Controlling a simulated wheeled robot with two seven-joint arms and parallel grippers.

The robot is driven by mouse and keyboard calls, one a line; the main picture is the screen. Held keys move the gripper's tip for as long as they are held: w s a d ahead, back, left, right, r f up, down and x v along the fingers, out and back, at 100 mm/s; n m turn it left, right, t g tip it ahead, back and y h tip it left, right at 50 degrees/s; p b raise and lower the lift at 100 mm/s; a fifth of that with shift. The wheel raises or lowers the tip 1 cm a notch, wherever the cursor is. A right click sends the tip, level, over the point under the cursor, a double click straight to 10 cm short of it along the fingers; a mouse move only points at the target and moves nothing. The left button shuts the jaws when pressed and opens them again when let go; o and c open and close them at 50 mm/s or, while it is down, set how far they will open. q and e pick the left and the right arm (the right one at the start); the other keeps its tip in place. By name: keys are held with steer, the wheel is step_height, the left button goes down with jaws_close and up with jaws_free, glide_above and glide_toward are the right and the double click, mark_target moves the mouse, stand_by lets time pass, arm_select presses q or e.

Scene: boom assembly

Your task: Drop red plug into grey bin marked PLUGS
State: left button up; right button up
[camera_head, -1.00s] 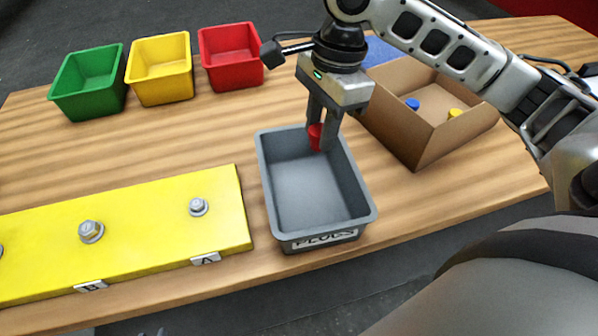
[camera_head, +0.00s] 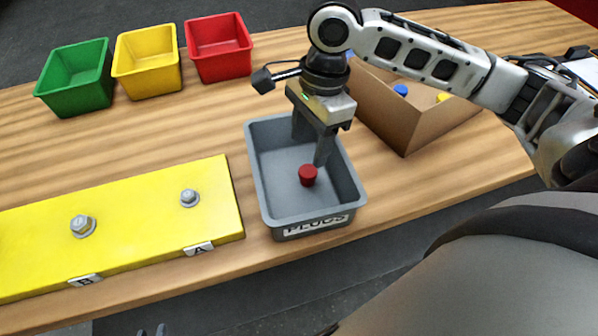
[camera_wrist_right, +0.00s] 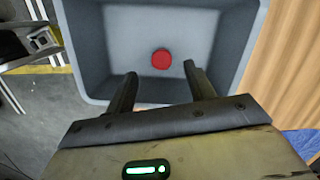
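The red plug (camera_head: 308,175) is inside the grey bin (camera_head: 262,203), whose front carries a PLUGS label. The frames do not settle whether it touches the floor. In the right wrist view the plug (camera_wrist_right: 161,59) shows beyond the fingertips, against the grey bin (camera_wrist_right: 88,50). My right gripper (camera_head: 309,150) is open and empty, pointing down into the bin, its fingers apart from the plug. It also shows in the right wrist view (camera_wrist_right: 159,70). Only the fingertips of my left gripper (camera_head: 151,331) show at the bottom edge, with a gap between them.
A yellow plate (camera_head: 140,215) with bolts and labels A and B lies left of the bin. Green (camera_head: 75,95), yellow (camera_head: 148,75) and red (camera_head: 218,60) bins stand at the back left. A cardboard box (camera_head: 410,125) with blue and yellow pieces is close on the right.

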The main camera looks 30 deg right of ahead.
steer(key=shift+r, duration=0.1)
step_height(320, 180, up, 16)
steer(key=d, duration=0.2)
steer(key=shift+d+f, duration=0.2)
steer(key=shift+f, duration=0.05)
stand_by(0.5)
